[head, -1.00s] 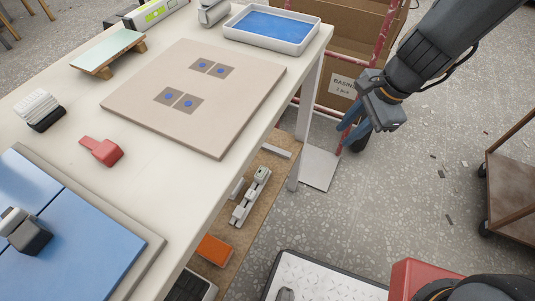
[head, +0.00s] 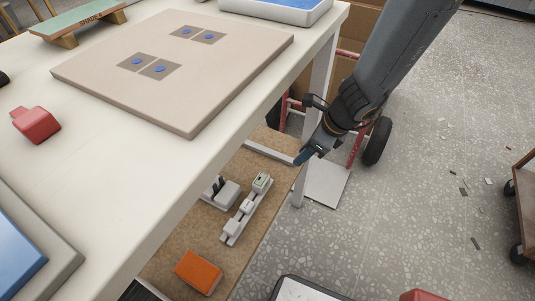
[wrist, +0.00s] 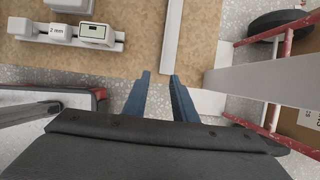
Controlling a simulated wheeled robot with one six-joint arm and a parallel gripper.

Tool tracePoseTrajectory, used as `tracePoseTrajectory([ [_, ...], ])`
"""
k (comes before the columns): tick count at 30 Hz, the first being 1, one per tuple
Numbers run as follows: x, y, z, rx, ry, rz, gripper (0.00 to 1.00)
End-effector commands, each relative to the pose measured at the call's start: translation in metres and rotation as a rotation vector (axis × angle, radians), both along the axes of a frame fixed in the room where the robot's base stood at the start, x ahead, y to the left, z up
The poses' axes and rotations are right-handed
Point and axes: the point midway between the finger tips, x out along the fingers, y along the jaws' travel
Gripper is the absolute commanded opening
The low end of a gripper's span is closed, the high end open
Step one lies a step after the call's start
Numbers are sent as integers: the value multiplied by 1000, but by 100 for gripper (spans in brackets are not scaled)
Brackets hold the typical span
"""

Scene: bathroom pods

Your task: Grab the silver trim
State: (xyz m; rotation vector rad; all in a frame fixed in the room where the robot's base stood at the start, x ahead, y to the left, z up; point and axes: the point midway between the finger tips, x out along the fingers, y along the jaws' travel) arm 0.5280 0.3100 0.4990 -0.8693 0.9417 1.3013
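The silver trim is a long, pale grey flat bar (head: 270,152) on the brown lower shelf under the white table. In the wrist view the trim (wrist: 172,35) runs up from between and just beyond my fingertips. My gripper (head: 304,155) is at the shelf's right edge, near the trim's right end and beside the table leg. The wrist view shows its two blue fingers (wrist: 160,75) apart with nothing held between them. Whether the fingers are level with the trim cannot be told.
The table leg (head: 317,90) stands close to my gripper, and shows large at right in the wrist view (wrist: 270,77). A grey rail with small devices (head: 246,208) and an orange block (head: 198,272) share the shelf. A red-framed cart (head: 357,148) stands behind.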

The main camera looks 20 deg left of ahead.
Motion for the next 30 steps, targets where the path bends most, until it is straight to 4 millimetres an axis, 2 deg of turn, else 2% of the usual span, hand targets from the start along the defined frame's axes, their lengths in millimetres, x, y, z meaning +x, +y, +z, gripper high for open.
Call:
tracePoseTrajectory([
  [3,1,5,-20,-1,2,2,25],
  [7,2,12,-35,0,1,3,25],
  [11,2,15,-41,0,1,1,25],
  [17,2,15,-41,0,0,2,25],
  [18,2,15,-41,0,0,2,23],
  [22,2,15,-41,0,0,2,1],
  [30,2,15,-41,0,0,2,0],
])
